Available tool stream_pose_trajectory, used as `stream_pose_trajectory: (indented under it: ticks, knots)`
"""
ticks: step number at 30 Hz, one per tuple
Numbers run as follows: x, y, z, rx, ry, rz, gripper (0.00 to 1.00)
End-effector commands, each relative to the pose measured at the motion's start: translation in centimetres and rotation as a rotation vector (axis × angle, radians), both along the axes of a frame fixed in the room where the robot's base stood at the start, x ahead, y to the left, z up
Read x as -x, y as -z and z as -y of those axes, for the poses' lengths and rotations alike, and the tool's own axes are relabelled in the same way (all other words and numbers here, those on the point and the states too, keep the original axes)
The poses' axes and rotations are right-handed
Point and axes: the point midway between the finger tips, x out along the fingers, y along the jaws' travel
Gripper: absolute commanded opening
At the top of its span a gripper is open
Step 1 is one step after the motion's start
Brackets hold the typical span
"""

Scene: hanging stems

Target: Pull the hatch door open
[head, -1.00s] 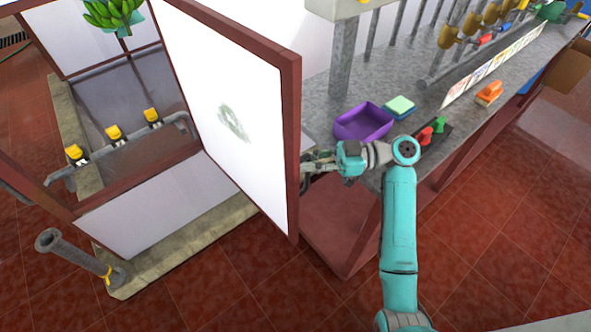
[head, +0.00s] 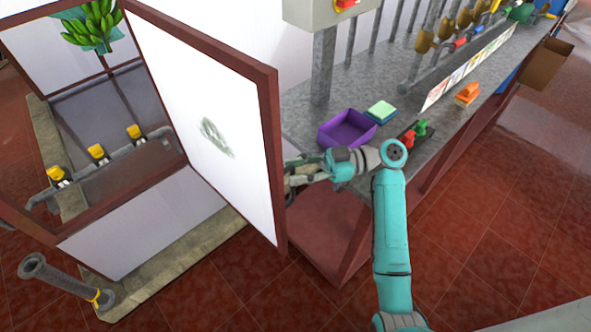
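The hatch door (head: 205,110) is a white panel with a dark red frame and a grey-green smudge on its face. It stands swung out from a red-framed enclosure, whose opening shows to its left. My gripper (head: 290,180) is at the door's right edge, on the far side of the panel. Its fingertips are partly hidden behind the door frame, so I cannot tell whether they are open, shut or touching the door.
A grey counter (head: 395,90) behind my arm holds a purple tray (head: 346,128), a green-topped sponge (head: 381,111) and an orange brush (head: 467,93). Yellow-handled taps (head: 97,152) line the enclosure. Tiled floor in front is clear.

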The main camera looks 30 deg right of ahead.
Motion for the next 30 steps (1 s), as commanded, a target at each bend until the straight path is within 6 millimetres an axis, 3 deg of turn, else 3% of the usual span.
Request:
stream_pose_trajectory:
  ticks: [16, 21, 30]
  knots:
    - [2.5, 0.0, 9.4, 0.001, 0.003, 0.0, 0.39]
    - [2.9, 0.1, 10.8, 0.001, 0.002, -0.001, 0.39]
    - [3.0, 0.1, 11.1, 0.001, 0.0, -0.001, 0.39]
